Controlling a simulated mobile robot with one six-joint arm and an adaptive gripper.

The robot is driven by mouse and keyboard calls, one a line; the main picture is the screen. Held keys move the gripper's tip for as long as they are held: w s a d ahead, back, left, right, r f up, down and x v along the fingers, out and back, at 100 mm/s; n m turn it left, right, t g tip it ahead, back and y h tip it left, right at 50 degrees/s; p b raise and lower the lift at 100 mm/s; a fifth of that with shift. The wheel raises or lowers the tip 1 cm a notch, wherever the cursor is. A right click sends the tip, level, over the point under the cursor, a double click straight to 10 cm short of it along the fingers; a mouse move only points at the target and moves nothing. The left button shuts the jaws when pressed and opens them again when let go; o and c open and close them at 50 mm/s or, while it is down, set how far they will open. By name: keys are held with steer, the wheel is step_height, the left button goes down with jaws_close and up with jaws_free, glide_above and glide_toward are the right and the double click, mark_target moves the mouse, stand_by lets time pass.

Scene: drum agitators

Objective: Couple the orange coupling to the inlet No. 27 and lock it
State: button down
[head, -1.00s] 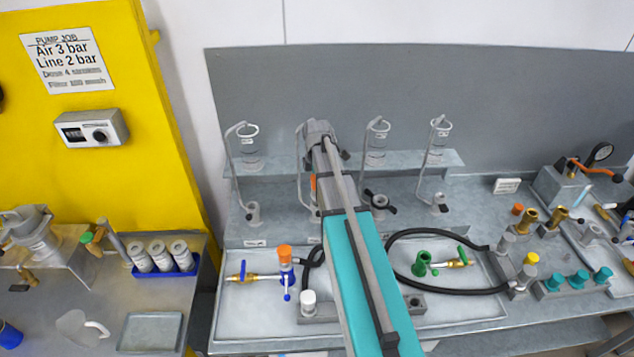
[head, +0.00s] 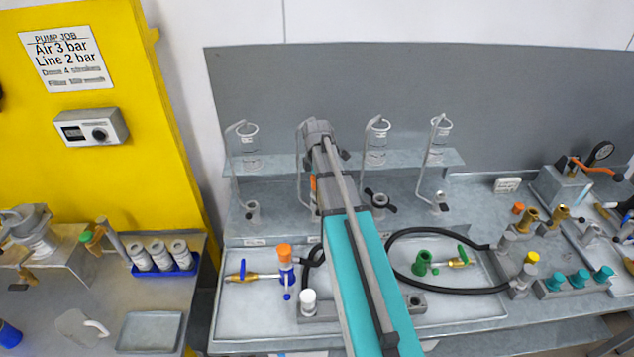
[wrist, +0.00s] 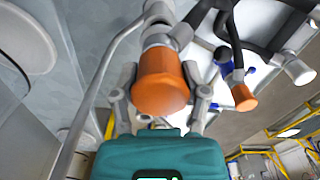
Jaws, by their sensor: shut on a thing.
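In the wrist view my gripper (wrist: 160,100) is shut on an orange coupling (wrist: 160,82), with one grey finger on each side. The coupling's far end meets a grey pipe fitting (wrist: 158,36); whether it is seated or locked I cannot tell. In the head view my arm hides the gripper and most of this spot; only a sliver of orange coupling (head: 313,184) shows beside the arm at the second station from the left. The inlet labels are too small to read, so I cannot tell which is No. 27.
Another orange-topped piece with a blue collar (head: 286,266) stands on the tray left of my arm; it also shows in the wrist view (wrist: 243,97). A black-handled fitting (head: 380,201) is right of the arm. A black hose (head: 395,250) loops around a green fitting (head: 423,263).

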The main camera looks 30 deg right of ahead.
steer(key=shift+f, duration=0.3)
steer(key=shift+f+b, duration=0.7)
steer(key=shift+b, duration=0.2)
steer(key=shift+f+b, duration=0.4)
steer(key=shift+b, duration=0.05)
stand_by(0.4)
jaws_free()
steer(key=shift+c, duration=0.4)
stand_by(0.3)
step_height(320, 180, up, 10)
steer(key=p, duration=1)
stand_by(0.4)
